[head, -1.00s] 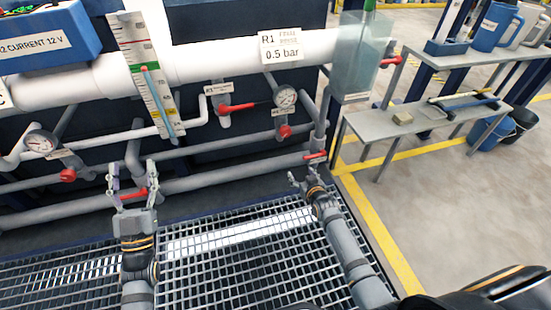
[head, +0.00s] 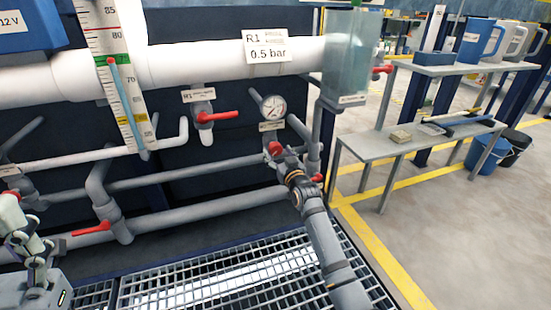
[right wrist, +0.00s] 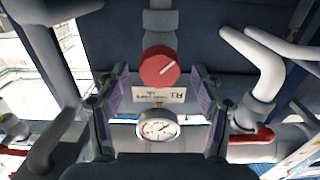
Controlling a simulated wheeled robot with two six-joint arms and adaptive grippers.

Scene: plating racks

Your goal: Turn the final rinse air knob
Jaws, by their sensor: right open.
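In the head view the knob (head: 274,147) sits below the gauge (head: 273,107), partly hidden by my right gripper (head: 282,158), which is open. The gauge (right wrist: 158,128) and an upside-down R1 label (right wrist: 158,94) also show in the wrist view. My left gripper (head: 24,238) is at the lower left edge, its fingers apart and empty.
A red lever valve (head: 213,117) is left of the gauge. Grey pipes (head: 190,212) cross below it. A sign (head: 267,47) reading R1, 0.5 bar hangs above. A clear tank (head: 351,60) and a grey bench (head: 375,130) stand to the right. The floor grating (head: 225,285) is clear.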

